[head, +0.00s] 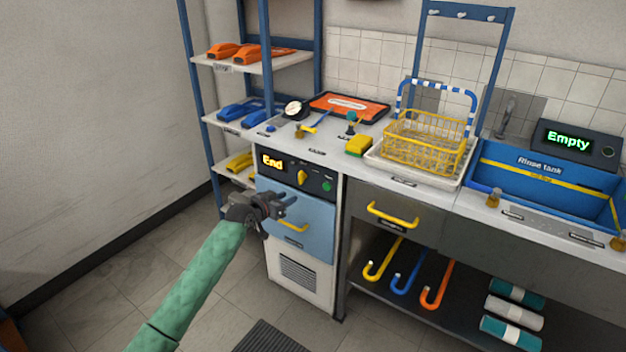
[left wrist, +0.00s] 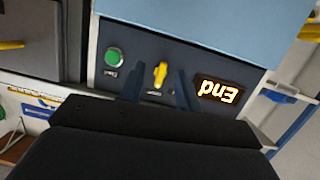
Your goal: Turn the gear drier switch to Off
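The gear drier is the cabinet with a blue drawer front (head: 310,228) and a dark control panel (head: 318,182). Its lit display (head: 272,161) reads "End". The yellow switch knob (head: 302,177) sits right of the display, and a green button (head: 327,186) is further right. My left gripper (head: 286,204) is in front of the drier, lower than the knob in the head view. In the left wrist view, turned upside down, the knob (left wrist: 160,73) shows between the two separated fingers. They look short of it, not touching. The knob's labels are too small to read. My right gripper is not in view.
A yellow drawer handle (head: 291,226) is just below my left gripper. The counter (head: 317,150) above holds a yellow sponge (head: 359,146) and a yellow basket (head: 425,140). A blue rinse tank (head: 535,178) is at right. A blue-posted shelf (head: 264,62) stands left.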

